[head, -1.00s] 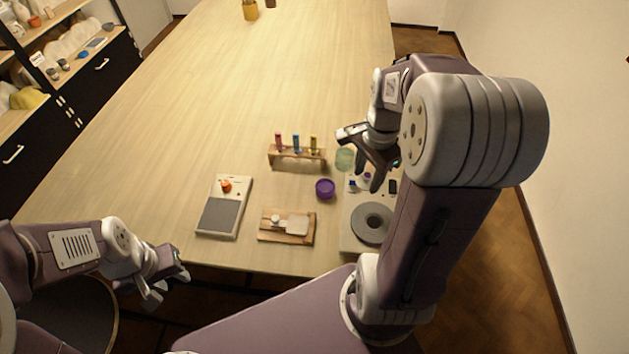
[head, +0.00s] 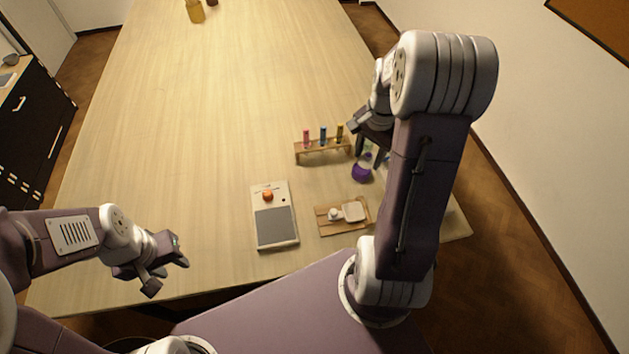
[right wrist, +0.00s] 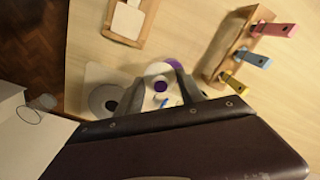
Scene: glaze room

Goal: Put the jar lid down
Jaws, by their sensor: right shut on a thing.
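My right gripper (head: 370,156) is above the table, over or just behind a small purple round container (head: 361,173). In the right wrist view its two fingers (right wrist: 158,78) are shut on a small pale round piece, which appears to be the jar lid (right wrist: 157,69). The purple container (right wrist: 174,64) shows partly behind it. In the head view the arm and fingers mostly hide the lid. My left gripper (head: 168,276) is open and empty near the table's front left edge.
A wooden board (head: 330,226) with white pieces and a scale-like device (head: 275,225) lie in front. The right wrist view shows a white device with a grey disc (right wrist: 105,99). The table's left is clear.

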